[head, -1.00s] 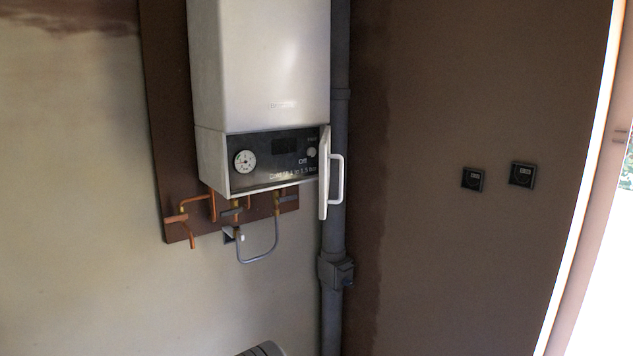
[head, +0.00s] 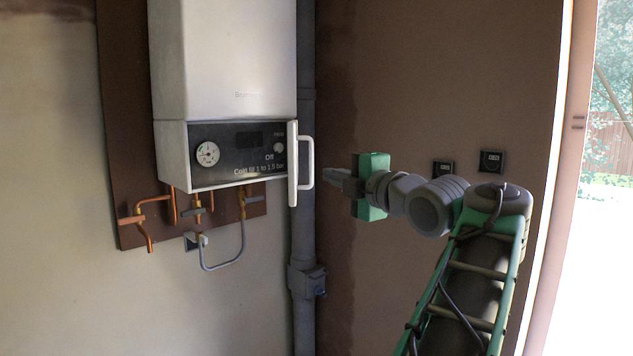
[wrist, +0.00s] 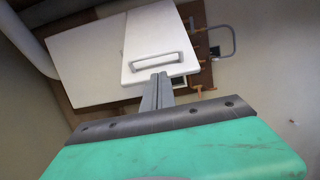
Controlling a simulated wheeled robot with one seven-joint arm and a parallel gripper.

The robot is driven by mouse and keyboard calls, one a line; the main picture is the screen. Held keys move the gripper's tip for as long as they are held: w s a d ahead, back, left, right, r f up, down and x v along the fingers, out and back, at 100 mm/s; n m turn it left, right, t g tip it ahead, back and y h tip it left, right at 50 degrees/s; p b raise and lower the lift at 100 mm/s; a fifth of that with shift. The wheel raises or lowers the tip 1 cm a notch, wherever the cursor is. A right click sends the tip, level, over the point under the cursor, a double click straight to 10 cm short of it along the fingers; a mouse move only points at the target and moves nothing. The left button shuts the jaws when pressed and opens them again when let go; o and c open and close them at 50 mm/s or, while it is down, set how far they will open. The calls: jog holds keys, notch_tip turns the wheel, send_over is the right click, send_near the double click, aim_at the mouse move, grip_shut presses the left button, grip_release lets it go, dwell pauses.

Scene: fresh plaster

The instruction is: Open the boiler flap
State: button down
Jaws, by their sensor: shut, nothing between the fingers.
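The white boiler (head: 225,60) hangs on a brown board on the left wall. Its dark control panel (head: 236,152) is uncovered, with a round gauge, a small display and a knob. The white flap (head: 292,165) stands swung out at the panel's right edge, seen nearly edge-on, with a white bar handle (head: 311,163) on its right side. My gripper (head: 326,173) is shut and empty, its fingertips close to the right of the handle. In the wrist view the flap (wrist: 150,35) faces the camera, and the shut fingers (wrist: 160,76) point at its handle (wrist: 157,60). Contact cannot be told.
A grey vertical pipe (head: 304,240) runs behind the flap. Copper pipes (head: 150,215) and a grey hose loop (head: 222,265) hang below the boiler. Two dark wall devices (head: 491,161) are on the brown wall. A bright doorway is at the right.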

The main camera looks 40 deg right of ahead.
jog(key=w+d+p, duration=0.1)
jog(key=w+p, duration=0.2)
jog(key=w, duration=0.6)
jog(key=shift+w+d, duration=0.2)
jog(key=shift+d, duration=0.1)
